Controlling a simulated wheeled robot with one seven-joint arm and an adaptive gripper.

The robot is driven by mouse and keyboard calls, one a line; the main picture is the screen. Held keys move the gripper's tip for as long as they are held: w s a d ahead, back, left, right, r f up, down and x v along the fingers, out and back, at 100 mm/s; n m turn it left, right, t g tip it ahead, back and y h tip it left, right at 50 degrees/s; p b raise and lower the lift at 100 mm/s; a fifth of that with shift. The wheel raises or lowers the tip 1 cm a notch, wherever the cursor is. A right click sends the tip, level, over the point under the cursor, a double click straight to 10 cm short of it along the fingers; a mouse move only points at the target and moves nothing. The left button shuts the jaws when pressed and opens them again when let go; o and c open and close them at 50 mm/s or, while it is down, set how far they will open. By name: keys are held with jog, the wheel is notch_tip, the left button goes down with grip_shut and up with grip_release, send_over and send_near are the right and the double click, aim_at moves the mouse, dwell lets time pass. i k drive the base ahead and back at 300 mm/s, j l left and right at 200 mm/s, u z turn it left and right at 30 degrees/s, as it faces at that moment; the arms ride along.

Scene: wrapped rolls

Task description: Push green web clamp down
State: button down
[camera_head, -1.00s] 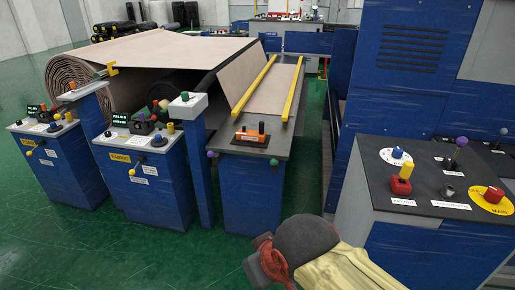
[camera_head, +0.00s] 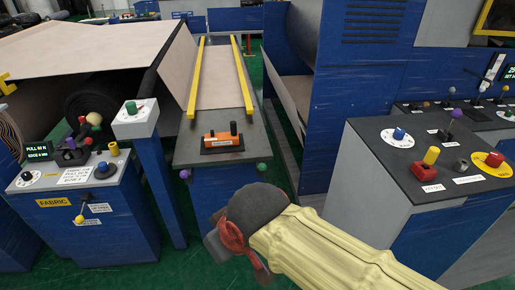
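A green ball knob (camera_head: 262,167) sits at the right front corner of the dark-topped table (camera_head: 210,157). It looks like the green web clamp's handle, though no label on it is legible. A purple ball knob (camera_head: 184,174) sits at the left front corner. Two yellow bars (camera_head: 243,82) run along the table over beige web. My gripper (camera_head: 228,250), dark with red parts, is in front of and below the green knob in the picture, apart from it. Its fingertips are mostly hidden, so its opening is unclear. My arm has a yellow sleeve.
An orange switch block (camera_head: 221,139) lies on the table. A post with a green button (camera_head: 131,107) and a blue fabric console (camera_head: 85,215) stand left. A grey control console (camera_head: 390,150) with red and yellow controls stands close on the right.

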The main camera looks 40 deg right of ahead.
aim_at(262, 166)
jog(key=i+l+z, duration=0.1)
jog(key=i+l, duration=0.65)
